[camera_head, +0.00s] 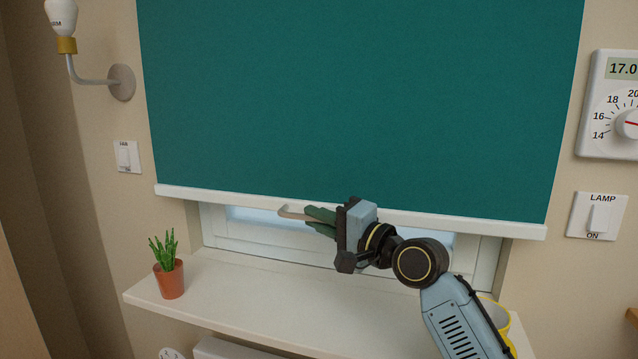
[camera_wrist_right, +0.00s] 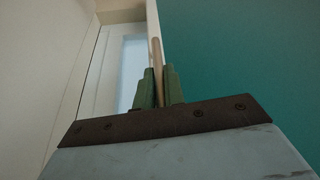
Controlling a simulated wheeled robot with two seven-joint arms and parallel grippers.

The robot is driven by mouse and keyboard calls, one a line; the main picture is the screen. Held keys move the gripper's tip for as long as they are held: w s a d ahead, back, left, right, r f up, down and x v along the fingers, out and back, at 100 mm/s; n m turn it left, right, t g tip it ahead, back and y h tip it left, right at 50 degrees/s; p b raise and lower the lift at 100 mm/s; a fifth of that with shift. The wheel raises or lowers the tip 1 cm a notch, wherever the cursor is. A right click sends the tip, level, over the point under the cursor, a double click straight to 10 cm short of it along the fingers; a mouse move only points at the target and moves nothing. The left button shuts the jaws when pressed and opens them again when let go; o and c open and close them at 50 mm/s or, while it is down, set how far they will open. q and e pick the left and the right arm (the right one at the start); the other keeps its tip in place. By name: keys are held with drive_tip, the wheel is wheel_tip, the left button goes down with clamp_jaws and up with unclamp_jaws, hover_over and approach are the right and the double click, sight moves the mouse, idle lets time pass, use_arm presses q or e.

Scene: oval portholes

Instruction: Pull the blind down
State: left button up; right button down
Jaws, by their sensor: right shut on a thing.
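The teal blind (camera_head: 350,100) hangs over most of the window, with its white bottom bar (camera_head: 220,198) a little above the sill. A pale handle (camera_head: 290,211) sticks out below the bar near its middle. My right gripper (camera_head: 318,219) is shut on the handle, its green fingers on either side of it. In the right wrist view the handle (camera_wrist_right: 157,60) rises between the two fingers (camera_wrist_right: 160,88), with the teal blind (camera_wrist_right: 240,60) to the right. My left gripper is not in view.
A window sill (camera_head: 220,290) runs below the blind, with a potted plant (camera_head: 169,268) at its left and a yellow-rimmed cup (camera_head: 497,315) at its right, partly behind my arm. A strip of window (camera_head: 270,218) shows under the bar. A lamp switch (camera_head: 598,216) and thermostat (camera_head: 612,105) are on the right wall.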

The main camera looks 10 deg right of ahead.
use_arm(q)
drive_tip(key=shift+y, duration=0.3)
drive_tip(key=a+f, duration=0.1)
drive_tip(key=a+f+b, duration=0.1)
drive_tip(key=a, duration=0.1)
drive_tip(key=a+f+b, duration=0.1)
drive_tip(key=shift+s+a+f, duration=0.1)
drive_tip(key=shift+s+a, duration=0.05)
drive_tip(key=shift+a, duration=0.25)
use_arm(e)
wheel_tip(320, 180, down, 8)
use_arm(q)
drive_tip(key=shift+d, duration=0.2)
use_arm(e)
drive_tip(key=shift+r, duration=0.1)
drive_tip(key=c, duration=1.5)
unclamp_jaws()
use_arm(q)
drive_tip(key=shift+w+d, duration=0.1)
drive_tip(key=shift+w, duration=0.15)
use_arm(e)
drive_tip(key=shift+r, duration=0.1)
wheel_tip(320, 180, up, 10)
drive_tip(key=shift+p, duration=0.95)
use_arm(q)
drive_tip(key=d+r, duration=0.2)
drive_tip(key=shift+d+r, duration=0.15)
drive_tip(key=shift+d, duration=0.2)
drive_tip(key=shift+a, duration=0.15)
